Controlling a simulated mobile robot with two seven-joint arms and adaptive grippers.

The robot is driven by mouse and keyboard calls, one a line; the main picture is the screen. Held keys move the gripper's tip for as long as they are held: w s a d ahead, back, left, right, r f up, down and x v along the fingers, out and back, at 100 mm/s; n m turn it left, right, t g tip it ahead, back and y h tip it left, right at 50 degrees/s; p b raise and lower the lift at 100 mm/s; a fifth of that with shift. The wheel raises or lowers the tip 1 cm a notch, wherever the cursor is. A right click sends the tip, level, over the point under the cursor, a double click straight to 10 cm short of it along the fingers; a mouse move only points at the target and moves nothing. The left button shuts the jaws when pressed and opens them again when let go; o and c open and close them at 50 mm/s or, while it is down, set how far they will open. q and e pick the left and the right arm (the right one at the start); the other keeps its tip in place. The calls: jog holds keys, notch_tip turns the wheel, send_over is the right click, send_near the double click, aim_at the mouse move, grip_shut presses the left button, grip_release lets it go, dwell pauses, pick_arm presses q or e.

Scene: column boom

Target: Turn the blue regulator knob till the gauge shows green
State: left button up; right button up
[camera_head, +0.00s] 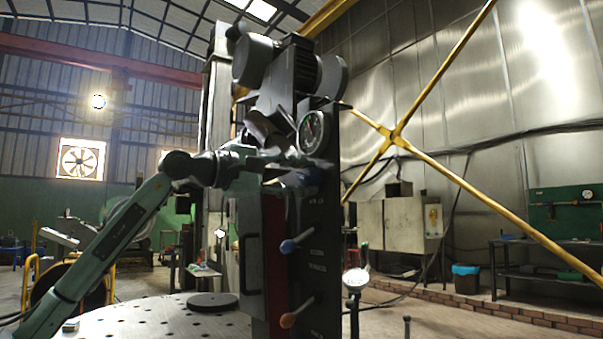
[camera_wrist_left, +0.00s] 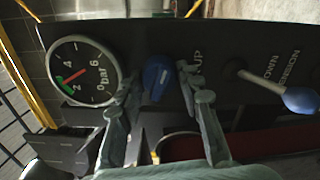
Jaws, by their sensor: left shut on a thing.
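The blue regulator knob (camera_wrist_left: 158,78) sits on the dark panel, between the two fingers of my left gripper (camera_wrist_left: 160,92) in the left wrist view. The gripper is shut on the knob. In the head view, my left gripper (camera_head: 308,163) reaches the panel from the left and partly hides the knob. The gauge (camera_head: 313,131) also shows above the gripper in the head view. My right gripper is out of view.
A lever with a blue ball (camera_head: 288,246) stands out from the panel below the knob. A lever with an orange ball (camera_head: 288,320) is lower still. A perforated table (camera_head: 150,313) stands left of the panel.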

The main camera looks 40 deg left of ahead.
pick_arm(q)
jog(key=shift+m, duration=0.5)
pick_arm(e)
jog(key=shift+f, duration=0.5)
pick_arm(q)
jog(key=o, duration=1.2)
jog(key=shift+c, duration=0.2)
